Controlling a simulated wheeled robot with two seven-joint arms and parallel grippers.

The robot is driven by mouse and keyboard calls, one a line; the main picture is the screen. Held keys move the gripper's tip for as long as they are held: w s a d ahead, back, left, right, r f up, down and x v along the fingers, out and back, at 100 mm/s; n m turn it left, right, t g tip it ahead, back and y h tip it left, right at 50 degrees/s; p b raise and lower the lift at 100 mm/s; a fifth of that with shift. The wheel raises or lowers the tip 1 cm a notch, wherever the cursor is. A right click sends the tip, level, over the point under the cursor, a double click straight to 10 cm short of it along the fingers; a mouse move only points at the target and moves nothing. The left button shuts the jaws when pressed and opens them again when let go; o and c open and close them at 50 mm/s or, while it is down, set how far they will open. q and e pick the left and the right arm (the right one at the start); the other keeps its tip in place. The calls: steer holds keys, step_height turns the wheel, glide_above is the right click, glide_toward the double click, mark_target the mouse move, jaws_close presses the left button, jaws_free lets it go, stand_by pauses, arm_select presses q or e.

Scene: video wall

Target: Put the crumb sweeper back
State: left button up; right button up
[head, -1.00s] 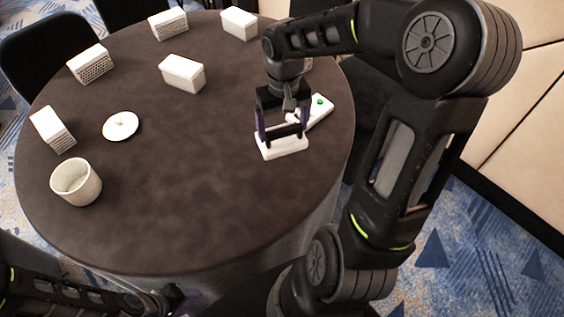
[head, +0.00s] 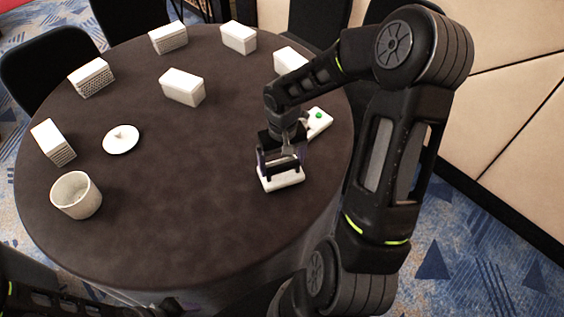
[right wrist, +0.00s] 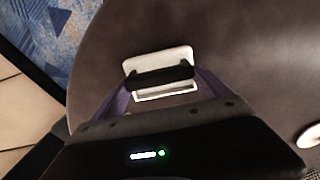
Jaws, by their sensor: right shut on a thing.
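The crumb sweeper (head: 282,183) is a small white block with a dark bar across its top. My right gripper (head: 281,170) is shut on it, over the near right part of the round table. In the right wrist view the sweeper's white body (right wrist: 158,60) shows beyond the dark bar, between the fingers. I cannot tell whether its underside touches the cloth. A white pad with a green dot (head: 319,122) lies just behind the gripper, partly hidden by my right arm. Only a bit of my left gripper (head: 180,306) shows at the bottom edge; its jaws are unclear.
The dark-clothed round table (head: 190,205) bears several white boxes (head: 182,87) along its far and left sides. A white round lid-like disc (head: 121,139) and a white pot (head: 76,195) stand at left. The table's middle and front are clear. Dark chairs (head: 45,75) stand behind.

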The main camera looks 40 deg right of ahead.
steer(key=shift+f, duration=0.25)
steer(key=shift+f, duration=0.2)
steer(key=o, duration=1.5)
steer(key=shift+r, duration=0.15)
step_height(320, 180, up, 12)
steer(key=shift+r, duration=0.1)
